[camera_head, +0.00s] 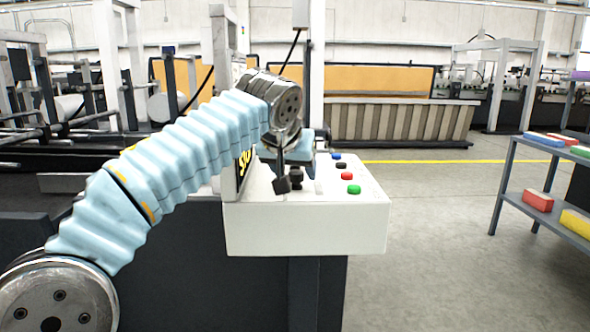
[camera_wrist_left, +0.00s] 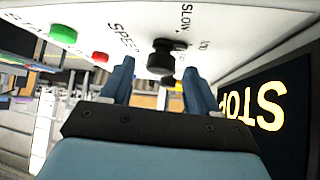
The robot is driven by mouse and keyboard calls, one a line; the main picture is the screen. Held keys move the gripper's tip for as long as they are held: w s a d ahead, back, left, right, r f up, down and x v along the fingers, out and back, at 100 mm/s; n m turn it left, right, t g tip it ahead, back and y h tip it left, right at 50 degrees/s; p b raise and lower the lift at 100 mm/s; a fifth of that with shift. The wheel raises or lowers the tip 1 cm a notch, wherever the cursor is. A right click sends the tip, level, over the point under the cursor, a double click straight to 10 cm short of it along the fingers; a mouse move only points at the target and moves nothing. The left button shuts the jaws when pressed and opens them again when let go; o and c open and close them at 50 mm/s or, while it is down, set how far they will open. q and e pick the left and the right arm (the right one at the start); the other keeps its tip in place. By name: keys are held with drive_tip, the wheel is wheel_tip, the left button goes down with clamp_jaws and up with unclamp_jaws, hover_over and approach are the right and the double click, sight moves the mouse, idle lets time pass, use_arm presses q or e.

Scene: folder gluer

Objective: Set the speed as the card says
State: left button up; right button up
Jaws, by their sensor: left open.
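The white control panel (camera_head: 305,232) carries a black speed knob (camera_head: 296,177), also seen in the left wrist view (camera_wrist_left: 165,56). There "SPEED" and "SLOW" are printed beside the knob. A dark card (camera_head: 244,165) with yellow letters stands at the panel's left end, partly hidden by my arm. In the left wrist view the card (camera_wrist_left: 285,130) is upside down and seems to read "STOP"; I cannot be sure. My left gripper (camera_wrist_left: 161,82) is open, its fingers pointing at the knob from either side, apparently short of gripping it. My right gripper is out of view.
Blue, black, red (camera_head: 347,176) and green (camera_head: 354,189) buttons sit on the panel to the right of the knob. A shelf (camera_head: 510,170) with coloured boxes stands at the right. The floor between is clear.

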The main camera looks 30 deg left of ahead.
use_arm(q)
drive_tip(key=shift+w+f, duration=0.25)
drive_tip(key=shift+f, duration=0.05)
drive_tip(key=c, duration=1)
drive_tip(key=shift+c, duration=0.2)
drive_tip(key=n+y, duration=0.1)
drive_tip(key=n, duration=0.1)
drive_tip(key=n+g+y, duration=0.1)
drive_tip(key=n, duration=0.1)
drive_tip(key=n+g+y, duration=0.1)
drive_tip(key=n+y, duration=0.1)
drive_tip(key=shift+w+d, duration=0.2)
drive_tip(key=shift+d, duration=0.05)
drive_tip(key=n+g+y, duration=0.1)
drive_tip(key=n+g, duration=0.1)
drive_tip(key=n+g+y, duration=0.1)
drive_tip(key=n+g, duration=0.1)
drive_tip(key=n, duration=0.1)
drive_tip(key=shift+w+d+n, duration=0.1)
drive_tip(key=shift+w+n, duration=0.1)
drive_tip(key=shift+n, duration=0.1)
drive_tip(key=shift+g, duration=0.3)
